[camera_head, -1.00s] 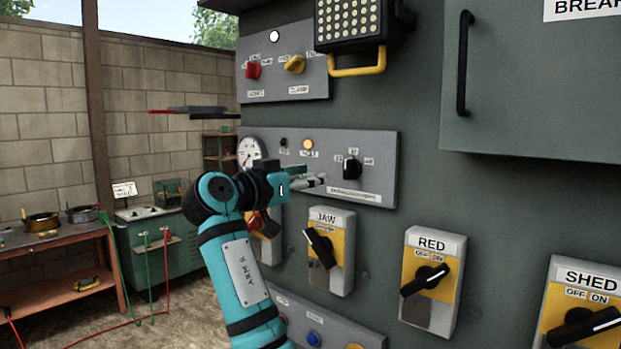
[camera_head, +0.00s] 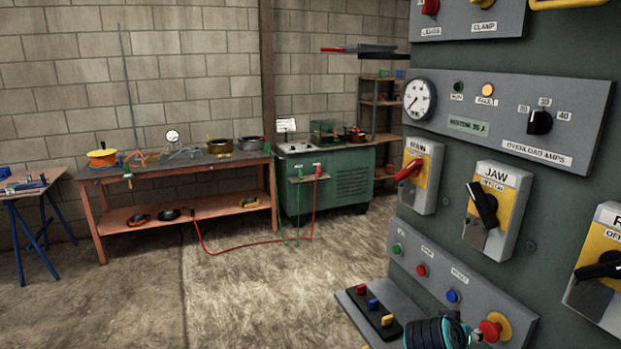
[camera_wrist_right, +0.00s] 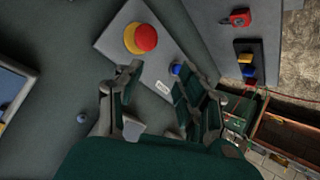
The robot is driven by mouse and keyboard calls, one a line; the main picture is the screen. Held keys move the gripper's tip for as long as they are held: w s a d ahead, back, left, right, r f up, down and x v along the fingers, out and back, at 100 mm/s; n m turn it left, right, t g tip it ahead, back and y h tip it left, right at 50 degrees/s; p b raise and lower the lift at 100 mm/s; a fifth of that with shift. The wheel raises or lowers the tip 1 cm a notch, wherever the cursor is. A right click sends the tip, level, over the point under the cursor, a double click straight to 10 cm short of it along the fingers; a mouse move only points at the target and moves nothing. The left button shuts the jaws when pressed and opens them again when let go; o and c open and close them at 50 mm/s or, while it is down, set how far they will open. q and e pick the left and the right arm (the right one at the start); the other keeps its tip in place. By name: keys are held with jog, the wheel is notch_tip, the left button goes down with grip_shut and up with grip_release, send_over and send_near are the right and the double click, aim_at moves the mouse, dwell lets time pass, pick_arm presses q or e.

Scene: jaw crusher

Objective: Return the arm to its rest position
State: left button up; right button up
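My right gripper (camera_wrist_right: 160,85) shows in the right wrist view with its two fingers apart and nothing between them. Behind the fingers is the grey control panel (camera_wrist_right: 172,42) with a red mushroom button on a yellow base (camera_wrist_right: 140,38) and a blue button (camera_wrist_right: 176,69). I cannot tell the exact gap to the panel. My left gripper is in neither view.
The cabinet carries the overload dial (camera_head: 540,122), the red-handled MAIN switch (camera_head: 420,172) and the JAW switch (camera_head: 490,208). A ledge (camera_head: 353,306) with coloured items juts out below. A wooden workbench (camera_head: 105,216) and green cabinet (camera_head: 326,180) stand behind. The floor between is open.

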jog(key=s+a+f+n+g+y, duration=0.1)
jog(key=s+a+f+n+y, duration=0.1)
jog(key=s+f, duration=0.45)
jog(key=s+a+f+n+g+y, duration=0.1)
jog(key=s+a+f+n+y, duration=0.1)
jog(key=s+f, duration=0.5)
jog(key=s+a+f+n+g+y, duration=0.1)
jog(key=s+a+f+n+y, duration=0.15)
jog(key=s, duration=0.65)
jog(key=s+a+f+n+g+y, duration=0.15)
jog(key=s+a, duration=0.25)
jog(key=s, duration=0.5)
notch_tip(320, 180, down, 26)
jog(key=s+r, duration=0.1)
jog(key=s, duration=0.1)
jog(key=s+d+f+g, duration=0.2)
jog(key=s+d+f, duration=0.1)
jog(key=s+f, duration=1.3)
jog(key=shift+d+m, duration=0.15)
jog(key=shift+m, duration=0.15)
